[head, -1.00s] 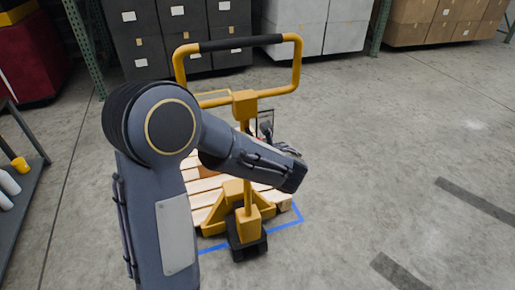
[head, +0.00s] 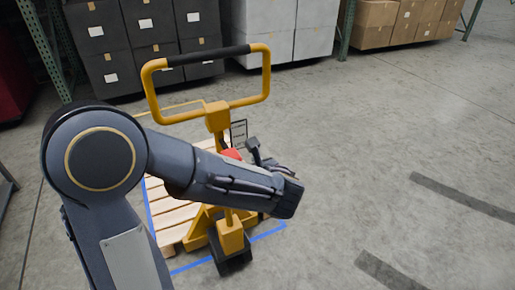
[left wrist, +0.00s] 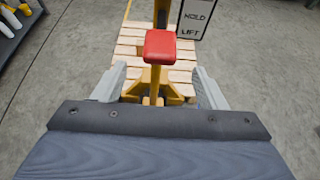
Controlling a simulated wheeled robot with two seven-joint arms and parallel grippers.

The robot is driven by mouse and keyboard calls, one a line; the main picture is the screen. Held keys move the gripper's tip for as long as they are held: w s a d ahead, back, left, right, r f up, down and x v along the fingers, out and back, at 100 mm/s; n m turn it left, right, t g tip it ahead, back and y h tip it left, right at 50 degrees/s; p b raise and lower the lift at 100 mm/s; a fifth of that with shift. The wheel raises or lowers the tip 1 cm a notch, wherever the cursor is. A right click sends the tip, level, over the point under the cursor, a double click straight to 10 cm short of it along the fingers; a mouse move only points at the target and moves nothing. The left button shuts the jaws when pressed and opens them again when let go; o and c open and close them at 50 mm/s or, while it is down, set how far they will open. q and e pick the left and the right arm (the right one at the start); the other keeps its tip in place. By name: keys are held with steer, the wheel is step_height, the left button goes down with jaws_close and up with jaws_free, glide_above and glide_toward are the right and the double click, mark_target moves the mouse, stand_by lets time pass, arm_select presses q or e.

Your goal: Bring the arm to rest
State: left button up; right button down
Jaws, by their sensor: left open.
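My left arm (head: 200,170) reaches in from the left in the head view, its bent forearm passing in front of a yellow pallet jack (head: 217,118). In the left wrist view my left gripper (left wrist: 159,70) is open, with its pale fingers apart. A red block-shaped part (left wrist: 173,47) on the jack's post shows beyond the fingers; I cannot tell how far off it is. It also shows in the head view (head: 231,154), partly behind the forearm. The gripper itself is mostly hidden in the head view. My right gripper is out of view.
A wooden pallet (head: 168,215) lies under the jack, inside blue floor tape (head: 187,268). A HOLD/LIFT sign (left wrist: 196,18) stands by the post. Dark, white and brown boxes (head: 385,25) line the back.

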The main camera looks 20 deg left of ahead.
arm_select(q)
steer(key=s+a+f+n+g+h+p, duration=0.1)
steer(key=s+a+n+g+h+p, duration=0.35)
steer(key=s+n, duration=0.85)
steer(key=s+d+r+n+t+h+p, duration=0.1)
steer(key=s+d+r+n+h, duration=0.3)
steer(key=s+d+n+h, duration=0.5)
steer(key=s+n, duration=0.1)
steer(key=n, duration=0.4)
steer(key=shift+d+r+n, duration=0.25)
steer(key=shift+r+n, duration=0.05)
steer(key=shift+n, duration=0.1)
steer(key=shift+t, duration=0.25)
